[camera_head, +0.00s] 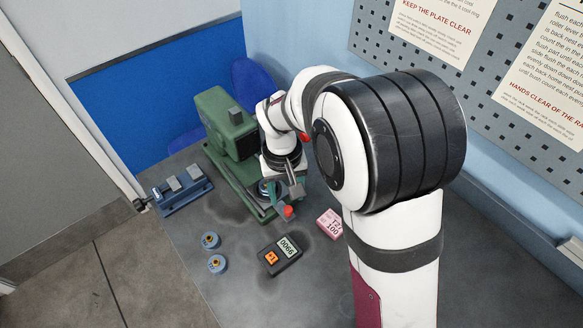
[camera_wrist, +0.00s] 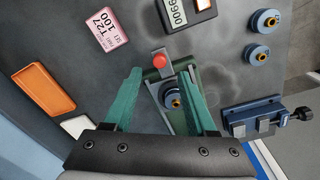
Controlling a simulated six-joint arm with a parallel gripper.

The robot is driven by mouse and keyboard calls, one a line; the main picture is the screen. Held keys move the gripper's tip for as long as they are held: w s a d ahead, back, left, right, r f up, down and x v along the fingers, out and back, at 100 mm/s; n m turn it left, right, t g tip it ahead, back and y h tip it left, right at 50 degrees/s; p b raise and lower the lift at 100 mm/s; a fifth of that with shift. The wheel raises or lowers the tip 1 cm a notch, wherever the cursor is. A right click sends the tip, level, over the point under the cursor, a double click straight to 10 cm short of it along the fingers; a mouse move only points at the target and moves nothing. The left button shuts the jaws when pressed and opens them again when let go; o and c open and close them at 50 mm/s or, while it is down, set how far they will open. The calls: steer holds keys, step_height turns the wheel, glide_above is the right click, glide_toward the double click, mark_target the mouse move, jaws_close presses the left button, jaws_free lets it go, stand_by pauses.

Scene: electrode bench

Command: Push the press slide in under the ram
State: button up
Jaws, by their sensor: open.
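The green press (camera_head: 228,135) stands at the back of the bench in the head view. Its slide (camera_wrist: 185,122) shows between my fingers in the wrist view, carrying a blue round part (camera_wrist: 173,97) with a brass centre. A red knob (camera_wrist: 159,60) on a grey block sits at the slide's outer end. The knob also shows in the head view (camera_head: 288,211), in front of the press. My gripper (camera_wrist: 163,74) is open, its green fingers on either side of the slide. I cannot tell whether they touch it. The ram is hidden behind my arm.
A black meter (camera_head: 280,256), a pink block (camera_head: 329,223) and two blue round parts (camera_head: 210,240) lie in front of the press. A blue vise-like fixture (camera_head: 182,192) stands left. An orange tray (camera_wrist: 43,88) lies left in the wrist view.

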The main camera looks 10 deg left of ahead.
mark_target(288, 209)
step_height(288, 209, down, 6)
steer(key=shift+d+r, duration=0.1)
steer(key=shift+r, duration=0.15)
jaws_close()
stand_by(1.3)
